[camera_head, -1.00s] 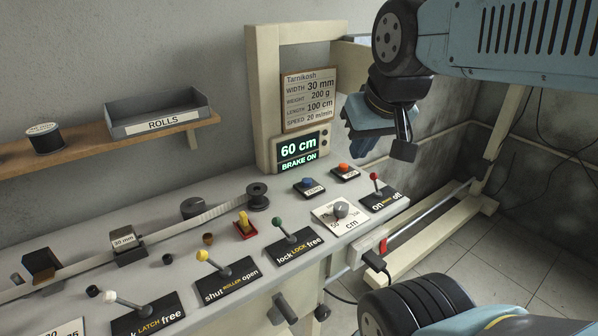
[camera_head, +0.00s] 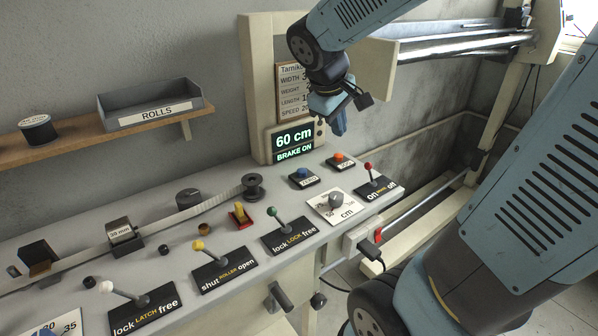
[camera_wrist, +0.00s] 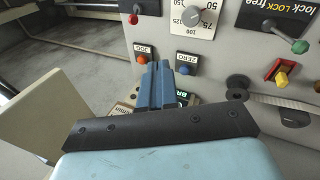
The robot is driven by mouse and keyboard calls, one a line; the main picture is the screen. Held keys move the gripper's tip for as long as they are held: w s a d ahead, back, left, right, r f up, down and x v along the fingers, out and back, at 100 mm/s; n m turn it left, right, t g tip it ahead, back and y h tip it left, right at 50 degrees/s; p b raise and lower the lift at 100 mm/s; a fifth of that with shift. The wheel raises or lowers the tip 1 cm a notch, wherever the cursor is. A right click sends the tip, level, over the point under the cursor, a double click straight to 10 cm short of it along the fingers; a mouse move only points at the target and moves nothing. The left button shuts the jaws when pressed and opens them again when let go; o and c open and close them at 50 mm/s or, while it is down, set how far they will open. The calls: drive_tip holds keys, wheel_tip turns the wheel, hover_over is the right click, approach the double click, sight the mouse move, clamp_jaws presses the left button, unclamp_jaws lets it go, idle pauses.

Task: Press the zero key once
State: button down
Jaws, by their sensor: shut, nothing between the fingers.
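The zero key is a blue button (camera_head: 303,172) on a small black plate marked ZERO, on the bench below the display (camera_head: 293,141). The display reads 60 cm and BRAKE ON. My gripper (camera_head: 339,130) is shut and empty, pointing down in the air above the back right of the bench. In the wrist view, my gripper's blue fingers (camera_wrist: 163,70) lie together, and the blue button (camera_wrist: 184,70) shows just right of their tips, with a gap. The orange button (camera_wrist: 143,59) shows left of the tips. Neither button appears touched.
The orange button (camera_head: 338,156) sits right of the zero key. A grey dial (camera_head: 335,199), a red-knobbed lever (camera_head: 369,172) and a green-knobbed lever (camera_head: 275,217) stand nearby. A black spool (camera_head: 253,186) is to the left. The frame post (camera_head: 254,90) rises behind.

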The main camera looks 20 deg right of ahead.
drive_tip(key=w+a+f+n+h, duration=0.1)
drive_tip(key=w+f+n+h, duration=0.3)
drive_tip(key=w, duration=0.5)
drive_tip(key=n, duration=0.4)
hover_over(300, 172)
wheel_tip(300, 172, down, 5)
drive_tip(key=shift+f+t, duration=0.1)
drive_tip(key=shift+t, duration=0.3)
drive_tip(key=shift+f, duration=4.4)
drive_tip(key=shift+w+f, duration=0.1)
drive_tip(key=shift+f, duration=0.8)
drive_tip(key=shift+r, duration=1)
